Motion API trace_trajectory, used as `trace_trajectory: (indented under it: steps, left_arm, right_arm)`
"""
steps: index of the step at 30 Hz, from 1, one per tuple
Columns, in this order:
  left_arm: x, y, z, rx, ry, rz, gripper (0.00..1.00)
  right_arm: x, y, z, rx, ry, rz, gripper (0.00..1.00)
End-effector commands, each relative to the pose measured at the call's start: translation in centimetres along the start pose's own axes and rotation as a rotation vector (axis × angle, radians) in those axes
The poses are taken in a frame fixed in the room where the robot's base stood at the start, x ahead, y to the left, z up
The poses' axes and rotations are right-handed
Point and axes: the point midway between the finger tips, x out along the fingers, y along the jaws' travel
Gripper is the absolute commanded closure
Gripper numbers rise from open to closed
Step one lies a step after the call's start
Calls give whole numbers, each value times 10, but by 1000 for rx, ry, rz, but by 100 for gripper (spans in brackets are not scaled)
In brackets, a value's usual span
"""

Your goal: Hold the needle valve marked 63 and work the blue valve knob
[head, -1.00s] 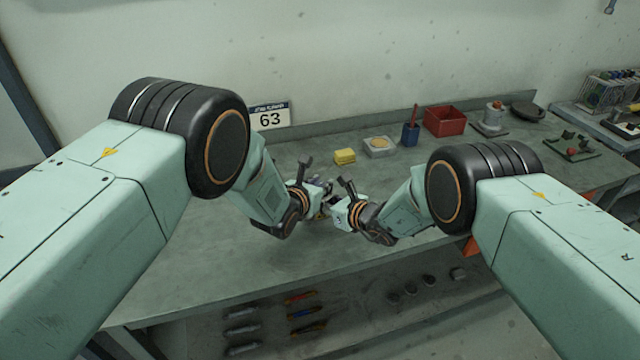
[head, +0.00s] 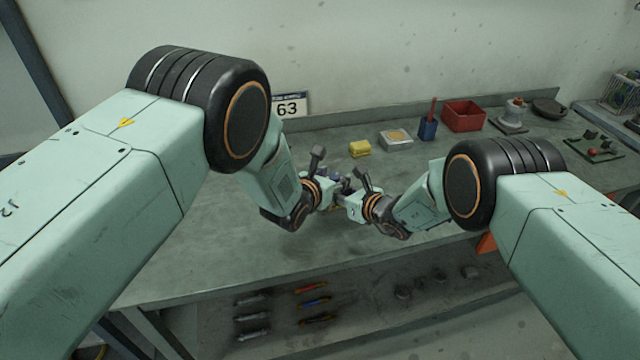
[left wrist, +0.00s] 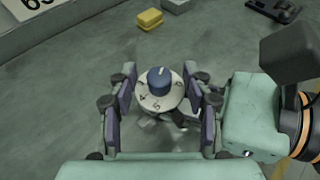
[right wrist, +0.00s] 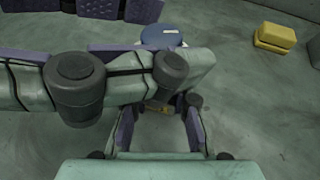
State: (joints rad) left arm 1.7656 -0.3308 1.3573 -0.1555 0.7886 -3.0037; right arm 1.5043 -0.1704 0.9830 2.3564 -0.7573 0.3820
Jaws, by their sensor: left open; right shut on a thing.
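The blue valve knob (left wrist: 159,80) shows in the left wrist view on top of a pale round dial (left wrist: 160,101) with dark numerals. My left gripper (left wrist: 160,77) is open, with one finger on each side of the knob and dial. In the right wrist view the knob (right wrist: 162,37) is partly hidden behind the left gripper's fingers. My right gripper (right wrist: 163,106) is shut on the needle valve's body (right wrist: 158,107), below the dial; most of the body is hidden. In the head view both grippers meet above the bench and largely hide the valve.
A plate marked 63 (head: 289,106) stands at the wall. The bench's left part is clear.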

Motion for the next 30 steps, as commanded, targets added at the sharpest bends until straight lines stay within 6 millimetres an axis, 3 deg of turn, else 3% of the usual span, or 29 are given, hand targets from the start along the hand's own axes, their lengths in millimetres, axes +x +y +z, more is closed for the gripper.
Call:
trace_trajectory:
  steps: [18, 24, 30]
  left_arm:
    - [-84, 0, 1, 2, -2, 1, 50]
    - [-100, -1, 1, 2, -3, 0, 50]
    - [-105, -1, 1, 1, -4, 0, 50]
  right_arm:
    - [0, 2, -6, 2, 11, 2, 100]
    - [0, 2, -6, 2, 11, 2, 100]
    - [0, 2, -6, 2, 11, 2, 100]
